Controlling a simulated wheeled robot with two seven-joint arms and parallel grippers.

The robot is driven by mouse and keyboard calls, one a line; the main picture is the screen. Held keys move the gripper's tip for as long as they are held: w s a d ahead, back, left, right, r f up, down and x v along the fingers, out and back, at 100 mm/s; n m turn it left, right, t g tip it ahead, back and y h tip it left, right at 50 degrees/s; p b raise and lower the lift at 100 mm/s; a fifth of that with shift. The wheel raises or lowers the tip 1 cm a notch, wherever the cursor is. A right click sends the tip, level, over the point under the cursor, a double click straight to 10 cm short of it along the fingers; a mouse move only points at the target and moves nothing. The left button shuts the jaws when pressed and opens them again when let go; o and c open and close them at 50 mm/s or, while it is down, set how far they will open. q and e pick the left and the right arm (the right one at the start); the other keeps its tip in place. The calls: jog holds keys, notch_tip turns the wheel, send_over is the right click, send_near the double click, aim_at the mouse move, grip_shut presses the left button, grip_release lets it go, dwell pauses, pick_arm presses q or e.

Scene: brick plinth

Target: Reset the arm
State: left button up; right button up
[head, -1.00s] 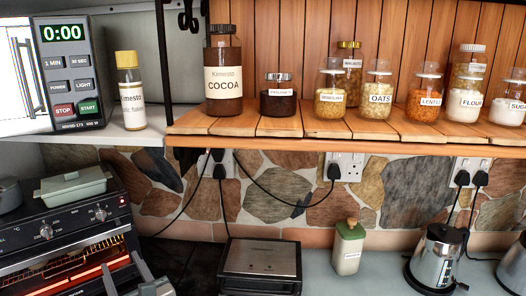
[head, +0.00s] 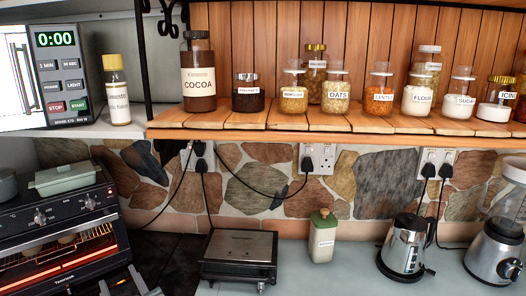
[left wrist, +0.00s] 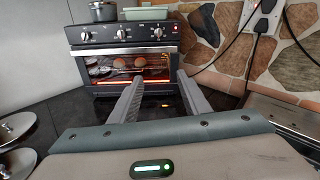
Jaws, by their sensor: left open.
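My left gripper (head: 130,286) shows at the bottom left of the head view, in front of the toaster oven (head: 62,236). In the left wrist view its two grey fingers (left wrist: 160,88) stand apart with nothing between them, pointing towards the lit oven (left wrist: 122,52). Round items sit on the rack behind the oven's glass. The fingers look apart from the oven. My right gripper is not in view.
Above, a wooden shelf (head: 350,124) holds several jars. A microwave (head: 45,72) is at upper left. Cables hang from sockets.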

pick_arm(q)
jog(key=s+d+f+n+g+h, duration=0.1)
jog(key=s+f+n+g+h, duration=0.15)
jog(key=s+f+n, duration=0.45)
jog(key=s+d+f+n+g+h, duration=0.2)
jog(key=s+f+n+h, duration=0.1)
jog(key=f, duration=0.9)
jog(key=s+d+f+n+g+h, duration=0.3)
jog(key=s+f+n, duration=0.35)
jog(key=s, duration=0.35)
jog(key=s+d+f+n+g+h, duration=0.3)
jog(key=s+f+n, duration=0.3)
jog(key=s+n, duration=0.3)
notch_tip(320, 180, down, 34)
jog(key=s+m+b, duration=0.1)
jog(key=s+b, duration=0.1)
jog(key=b, duration=0.4)
jog(key=s+a+f+g+b, duration=0.2)
jog(key=s+a+f+b, duration=0.1)
jog(key=s+f, duration=1.5)
notch_tip(320, 180, down, 3)
jog(key=shift+a+f+y+b, duration=0.2)
jog(key=shift+y+b, duration=0.15)
jog(key=shift+b, duration=0.2)
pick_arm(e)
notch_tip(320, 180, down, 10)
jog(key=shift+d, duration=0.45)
